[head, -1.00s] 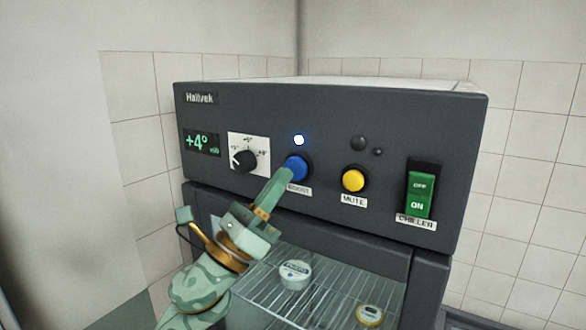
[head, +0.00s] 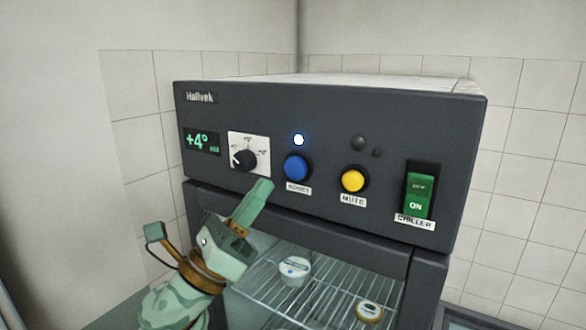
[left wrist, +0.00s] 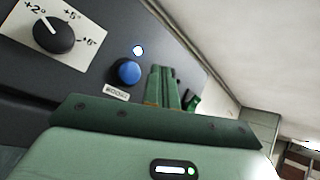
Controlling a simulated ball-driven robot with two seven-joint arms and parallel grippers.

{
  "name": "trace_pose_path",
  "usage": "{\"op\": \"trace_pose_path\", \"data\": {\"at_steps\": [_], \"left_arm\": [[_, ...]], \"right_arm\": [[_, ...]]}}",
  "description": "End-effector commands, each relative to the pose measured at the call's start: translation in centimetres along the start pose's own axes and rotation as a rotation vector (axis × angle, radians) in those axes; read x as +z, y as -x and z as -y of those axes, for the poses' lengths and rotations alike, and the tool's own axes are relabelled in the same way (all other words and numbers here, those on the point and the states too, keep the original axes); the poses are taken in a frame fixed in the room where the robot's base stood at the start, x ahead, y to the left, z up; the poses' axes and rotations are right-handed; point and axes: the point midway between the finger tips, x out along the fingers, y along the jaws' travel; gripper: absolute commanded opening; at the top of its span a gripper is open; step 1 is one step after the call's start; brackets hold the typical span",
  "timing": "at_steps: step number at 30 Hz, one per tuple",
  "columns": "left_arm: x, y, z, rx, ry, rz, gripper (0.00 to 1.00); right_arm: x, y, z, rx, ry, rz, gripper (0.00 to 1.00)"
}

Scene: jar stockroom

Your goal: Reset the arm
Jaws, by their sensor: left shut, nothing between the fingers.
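My left gripper (head: 262,188) is shut and empty in the head view, just below and left of the blue BOOST button (head: 297,168) and apart from it. In the left wrist view the shut left fingers (left wrist: 163,72) show to the right of the blue button (left wrist: 126,72). The small lamp (head: 299,140) above the button glows white-blue. My right gripper is in neither view.
The dark chiller panel (head: 330,130) also has a black dial (head: 244,159), a yellow MUTE button (head: 353,180) and a green CHILLER switch (head: 419,193). The display (head: 201,141) reads +4°. Jars (head: 295,269) stand on a wire shelf behind the opening below.

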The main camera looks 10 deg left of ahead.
Motion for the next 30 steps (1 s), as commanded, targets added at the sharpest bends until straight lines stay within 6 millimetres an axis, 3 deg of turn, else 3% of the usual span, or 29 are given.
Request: {"op": "trace_pose_path", "data": {"at_steps": [14,18,20,23,24,27,30], "left_arm": [[0.0,0.0,-0.1,0.005,0.005,0.001,0.0],[-0.4,2.0,-2.2,0.151,0.148,0.031,0.0],[-1.0,4.3,-4.4,0.302,0.29,0.066,0.0],[-3.0,11.0,-8.6,0.652,0.587,0.164,0.0],[-4.1,14.2,-9.8,0.799,0.697,0.213,0.0],[-6.5,22.0,-11.2,1.124,0.896,0.337,0.0],[-8.2,28.6,-10.8,1.387,1.011,0.451,0.0]], "right_arm": [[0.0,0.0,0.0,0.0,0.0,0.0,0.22],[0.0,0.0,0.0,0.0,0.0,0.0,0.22],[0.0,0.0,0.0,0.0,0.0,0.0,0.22],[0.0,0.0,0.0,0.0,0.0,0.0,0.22],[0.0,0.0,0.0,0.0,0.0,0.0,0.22],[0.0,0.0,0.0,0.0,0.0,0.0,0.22],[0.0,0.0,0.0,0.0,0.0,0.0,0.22]]}}
